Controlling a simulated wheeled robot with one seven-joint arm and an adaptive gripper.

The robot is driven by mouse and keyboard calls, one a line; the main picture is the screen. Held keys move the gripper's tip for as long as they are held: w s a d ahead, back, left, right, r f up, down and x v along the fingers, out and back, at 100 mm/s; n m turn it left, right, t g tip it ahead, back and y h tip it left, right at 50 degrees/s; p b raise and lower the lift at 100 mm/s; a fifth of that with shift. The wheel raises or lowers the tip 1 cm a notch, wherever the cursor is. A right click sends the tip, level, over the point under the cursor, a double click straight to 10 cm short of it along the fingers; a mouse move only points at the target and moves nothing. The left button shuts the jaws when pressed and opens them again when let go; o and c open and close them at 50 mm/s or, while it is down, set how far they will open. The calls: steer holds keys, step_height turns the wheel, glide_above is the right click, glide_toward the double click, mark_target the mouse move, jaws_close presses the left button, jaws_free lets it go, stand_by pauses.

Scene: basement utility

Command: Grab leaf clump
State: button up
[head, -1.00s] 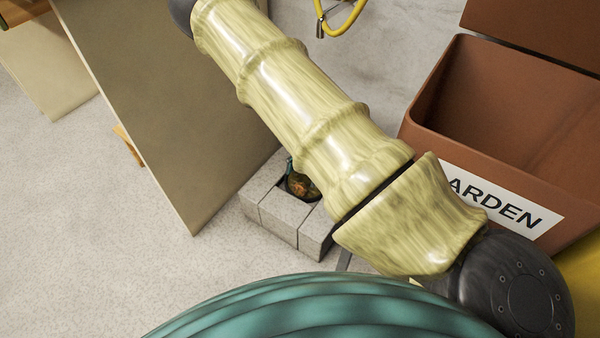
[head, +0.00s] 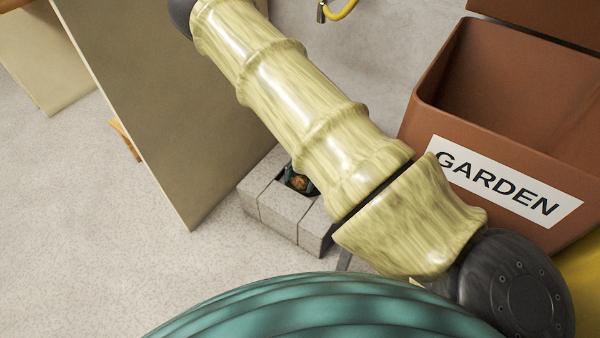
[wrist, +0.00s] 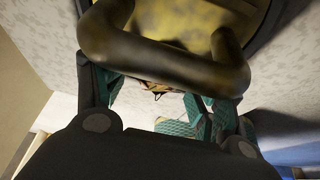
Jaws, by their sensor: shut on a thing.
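The leaf clump (head: 299,182), orange-brown and small, shows at the hollow of a grey concrete block (head: 283,221) on the floor in the head view. A teal fingertip shows beside it there, while my pale ribbed arm hides most of the gripper. In the wrist view my gripper (wrist: 158,103) has its teal fingers on both sides of a small brown, ragged part of the clump (wrist: 157,87). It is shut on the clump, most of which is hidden. I cannot tell whether the clump is clear of the hollow.
A brown open bin (head: 421,122) with a GARDEN label (head: 505,188) stands at right, its lid raised. A tall tan panel (head: 150,110) stands left of the block. A yellow hose (head: 343,10) hangs at the back wall.

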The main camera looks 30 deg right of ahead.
steer(key=shift+d, duration=0.1)
steer(key=c, duration=0.3)
steer(key=shift+c, duration=0.2)
steer(key=shift+w+r, duration=0.15)
steer(key=shift+w, duration=0.05)
